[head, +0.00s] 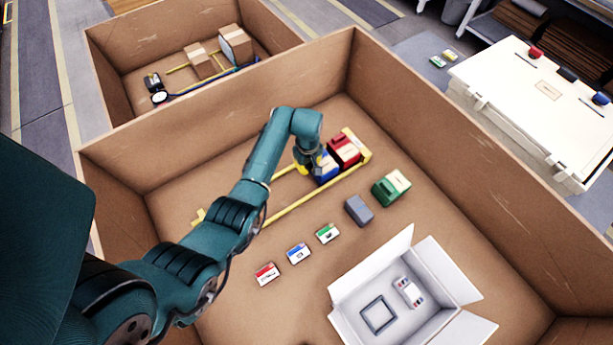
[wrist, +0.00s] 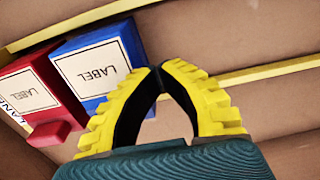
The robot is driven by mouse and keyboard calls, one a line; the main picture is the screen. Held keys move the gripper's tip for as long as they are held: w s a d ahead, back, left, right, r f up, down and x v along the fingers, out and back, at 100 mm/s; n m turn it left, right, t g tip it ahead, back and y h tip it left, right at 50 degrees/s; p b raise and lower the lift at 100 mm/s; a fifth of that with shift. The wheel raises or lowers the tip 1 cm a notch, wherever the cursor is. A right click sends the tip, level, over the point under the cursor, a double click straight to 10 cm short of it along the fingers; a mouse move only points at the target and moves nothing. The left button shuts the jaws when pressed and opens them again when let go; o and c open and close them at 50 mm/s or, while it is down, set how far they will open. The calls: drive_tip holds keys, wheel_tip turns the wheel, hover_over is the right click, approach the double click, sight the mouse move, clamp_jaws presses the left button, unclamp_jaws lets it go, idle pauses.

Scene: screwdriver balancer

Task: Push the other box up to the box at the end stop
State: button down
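The red box (head: 344,150) lies on the yellow-railed lane at its far end, against or close to the yellow end stop (head: 356,141). The blue box (head: 326,170) lies on the near side of the red box. In the wrist view the blue box (wrist: 100,65) and the red box (wrist: 32,92) are side by side, with no clear gap between them; whether they touch is hard to tell. My gripper (head: 311,168) is beside the blue box's near end. In the wrist view its yellow fingertips (wrist: 159,69) meet, with nothing held.
A green box (head: 390,188) and a grey block (head: 358,210) lie right of the lane. Several small label cards (head: 298,253) lie in front. An open white carton (head: 372,290) stands at the lower right. Tall brown walls (head: 450,160) enclose the area.

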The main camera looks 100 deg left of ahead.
drive_tip(key=shift+w+a+f+b, duration=0.25)
drive_tip(key=shift+w+a+b, duration=0.4)
drive_tip(key=shift+b, duration=0.1)
drive_tip(key=shift+r+p, duration=0.25)
drive_tip(key=shift+p, duration=0.05)
drive_tip(key=shift+s+d+r+p, duration=0.1)
drive_tip(key=shift+s+d+p, duration=0.05)
drive_tip(key=shift+p, duration=0.25)
drive_tip(key=shift+s+d+p, duration=0.35)
drive_tip(key=shift+p, duration=0.25)
wheel_tip(320, 180, up, 7)
drive_tip(key=p, duration=0.7)
